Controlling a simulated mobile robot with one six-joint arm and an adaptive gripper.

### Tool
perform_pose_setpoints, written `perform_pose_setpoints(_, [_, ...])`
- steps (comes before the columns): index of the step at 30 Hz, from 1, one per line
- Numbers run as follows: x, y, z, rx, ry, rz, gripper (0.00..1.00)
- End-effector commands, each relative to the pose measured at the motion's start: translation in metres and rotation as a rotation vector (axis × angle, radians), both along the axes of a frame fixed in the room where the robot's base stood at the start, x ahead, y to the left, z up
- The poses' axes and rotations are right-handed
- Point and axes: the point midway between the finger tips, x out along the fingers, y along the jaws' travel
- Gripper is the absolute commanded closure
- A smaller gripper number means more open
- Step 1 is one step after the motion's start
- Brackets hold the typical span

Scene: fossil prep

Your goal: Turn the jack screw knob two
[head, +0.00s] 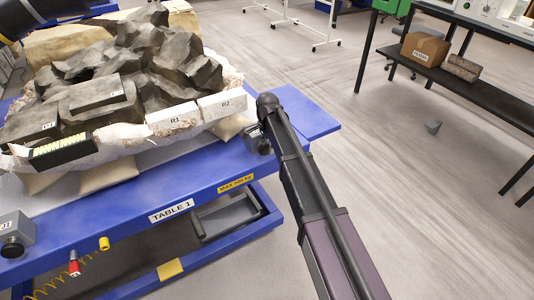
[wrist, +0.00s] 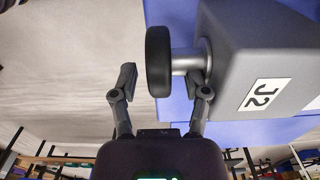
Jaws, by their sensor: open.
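My gripper (wrist: 166,82) is open. One finger is left of the knob with a clear gap, and the other is right of it, by the shaft and box. I cannot tell whether that finger touches.
Another jack box, J1 (head: 14,232), with a dark knob is at the table's left front. A large fossil block (head: 120,85) in a pale jacket rests on the table. A grey tray (head: 228,215) lies below.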

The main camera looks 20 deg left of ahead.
Motion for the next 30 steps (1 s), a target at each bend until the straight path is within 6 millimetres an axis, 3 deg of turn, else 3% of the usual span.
perform_pose_setpoints(7, [0.000, 0.000, -0.016, 0.000, 0.000, 0.000, 0.40])
perform_pose_setpoints(21, [0.000, 0.000, -0.018, 0.000, 0.000, 0.001, 0.40])
perform_pose_setpoints(22, [0.000, 0.000, -0.018, 0.000, 0.000, 0.001, 0.43])
perform_pose_setpoints(27, [0.000, 0.001, -0.018, 0.000, 0.000, 0.001, 0.94])
perform_pose_setpoints(28, [0.000, 0.001, -0.018, 0.000, 0.000, 0.001, 1.00])
perform_pose_setpoints(30, [0.000, 0.001, -0.018, 0.000, 0.000, 0.001, 1.00])
